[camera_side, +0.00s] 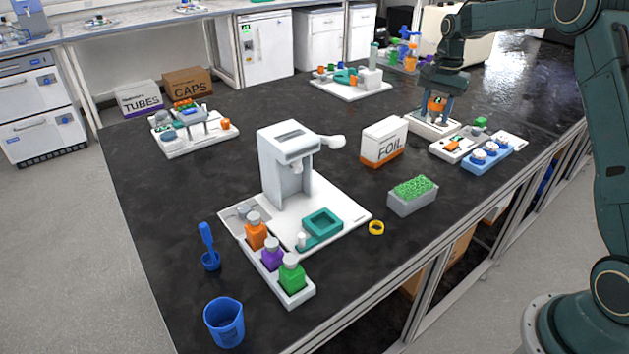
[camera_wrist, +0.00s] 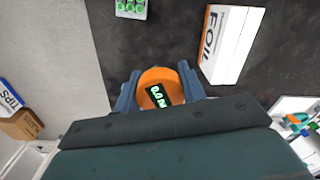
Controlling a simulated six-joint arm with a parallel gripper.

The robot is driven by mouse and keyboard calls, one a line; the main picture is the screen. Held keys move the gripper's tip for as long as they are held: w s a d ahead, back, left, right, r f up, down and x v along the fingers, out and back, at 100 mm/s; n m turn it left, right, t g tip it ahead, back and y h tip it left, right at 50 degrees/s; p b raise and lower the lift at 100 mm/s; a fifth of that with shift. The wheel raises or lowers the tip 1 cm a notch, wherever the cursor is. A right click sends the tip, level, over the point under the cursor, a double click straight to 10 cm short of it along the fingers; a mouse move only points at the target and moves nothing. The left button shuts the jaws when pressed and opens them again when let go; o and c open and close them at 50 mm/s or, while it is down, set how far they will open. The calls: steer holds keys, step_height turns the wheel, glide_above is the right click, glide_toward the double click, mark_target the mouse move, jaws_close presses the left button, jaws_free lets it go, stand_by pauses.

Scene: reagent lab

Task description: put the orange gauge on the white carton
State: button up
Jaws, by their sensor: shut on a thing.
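The orange gauge (camera_side: 437,104) is held between the fingers of my gripper (camera_side: 436,101), at the right rear of the dark bench, near a white base plate. The wrist view shows the gauge (camera_wrist: 155,77) with its dark display reading upward, with one finger on either side. The white carton (camera_side: 382,138), marked FOIL with an orange lower band, stands upright on the bench to the left of and nearer than my gripper. In the wrist view the carton (camera_wrist: 233,45) is at the upper right, apart from the gauge. Its top looks clear in the side view.
A white dispenser (camera_side: 285,165) stands left. Dark bench surrounds the carton.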

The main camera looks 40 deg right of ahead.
steer(key=s+a+f+n, duration=0.1)
steer(key=a+f+n, duration=0.2)
steer(key=a+n, duration=0.2)
steer(key=s+a+f+n, duration=0.2)
steer(key=a+n, duration=0.2)
steer(key=a, duration=0.7)
steer(key=s+a+f+n, duration=0.1)
steer(key=a+f+n, duration=0.2)
steer(key=a+n, duration=0.2)
steer(key=a, duration=0.3)
steer(key=shift+s+f+n, duration=0.3)
steer(key=shift+s, duration=0.05)
steer(key=shift+w+d, duration=0.1)
steer(key=w+d+r+m, duration=0.1)
steer(key=w+d+r, duration=0.7)
steer(key=d+r, duration=0.2)
steer(key=shift+d+r+m, duration=0.2)
steer(key=shift+r+m, duration=0.2)
steer(key=shift+r, duration=0.15)
step_height(320, 180, down, 16)
steer(key=shift+w+r, duration=0.1)
